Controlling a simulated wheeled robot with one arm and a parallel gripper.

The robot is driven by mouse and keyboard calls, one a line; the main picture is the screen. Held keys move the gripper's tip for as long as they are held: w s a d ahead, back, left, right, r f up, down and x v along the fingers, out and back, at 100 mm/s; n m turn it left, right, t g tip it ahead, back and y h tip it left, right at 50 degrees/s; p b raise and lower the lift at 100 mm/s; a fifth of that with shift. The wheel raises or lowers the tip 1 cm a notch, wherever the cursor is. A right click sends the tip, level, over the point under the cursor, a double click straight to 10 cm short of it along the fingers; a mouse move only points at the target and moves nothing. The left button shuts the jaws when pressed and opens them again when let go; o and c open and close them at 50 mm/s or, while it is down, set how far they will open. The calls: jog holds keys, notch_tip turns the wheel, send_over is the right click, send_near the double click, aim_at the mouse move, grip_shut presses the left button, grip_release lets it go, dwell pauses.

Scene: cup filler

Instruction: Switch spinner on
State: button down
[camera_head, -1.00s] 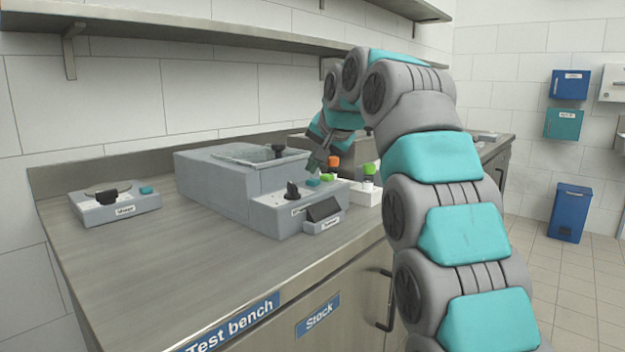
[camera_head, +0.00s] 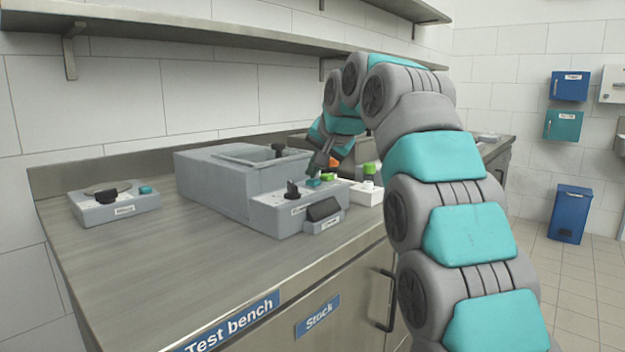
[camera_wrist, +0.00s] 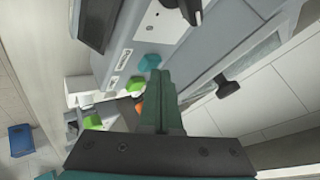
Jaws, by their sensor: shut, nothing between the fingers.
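The grey machine (camera_head: 228,192) in the middle of the bench has a front control panel with a black knob (camera_head: 292,190), a teal button (camera_head: 314,183) and a green button (camera_head: 328,177). Its labels are too blurred to read, so I cannot tell which control is the spinner's. My gripper (camera_head: 317,169) is shut and empty, pointing down just above the teal button. In the wrist view, my fingertips (camera_wrist: 160,74) sit close to the teal button (camera_wrist: 149,62); the green button (camera_wrist: 136,84) and black knob (camera_wrist: 189,8) lie to either side. I cannot tell whether the fingertips touch anything.
A smaller grey box (camera_head: 116,207) with a black knob and teal button stands at the left. A white holder (camera_head: 366,193) with a green-topped item stands right of the panel. An orange item (camera_head: 334,162) is partly behind my gripper. The front left bench is clear.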

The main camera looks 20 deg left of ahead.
jog(key=shift+f, duration=0.15)
jog(key=shift+r+p, duration=0.7)
jog(key=shift+p, duration=0.05)
